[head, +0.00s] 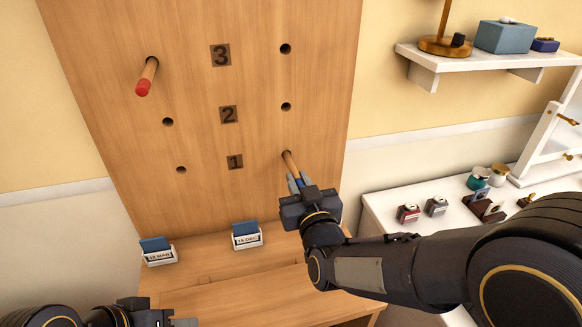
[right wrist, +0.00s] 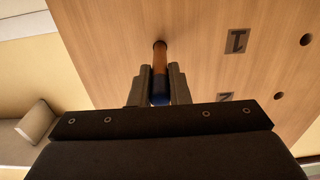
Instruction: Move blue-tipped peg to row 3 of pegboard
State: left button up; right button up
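The wooden pegboard (head: 190,90) has rows marked 3 at the top, 2 in the middle and 1 at the bottom, with a hole column on each side. The blue-tipped peg (head: 289,163) sits in the right hole of row 1; its blue end (right wrist: 160,95) shows between the fingers in the right wrist view. My right gripper (head: 296,183) is closed around this end, with a finger close against each side. The right holes of row 2 (head: 286,106) and row 3 (head: 285,49) are empty. My left gripper (head: 185,322) is cut off at the bottom edge.
A red-tipped peg (head: 149,76) sits in the left hole of row 3. Two card holders (head: 159,257) (head: 247,236) stand on the wooden ledge below. A white shelf (head: 470,60) and a white counter (head: 385,205) with small items are at the right.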

grip_shut()
jog(key=shift+s, duration=0.1)
pick_arm(q)
jog(key=shift+r, duration=0.15)
pick_arm(e)
jog(key=v, duration=0.7)
dwell(1.1)
jog(key=shift+s+d+r, duration=0.1)
jog(key=shift+s+r, duration=0.05)
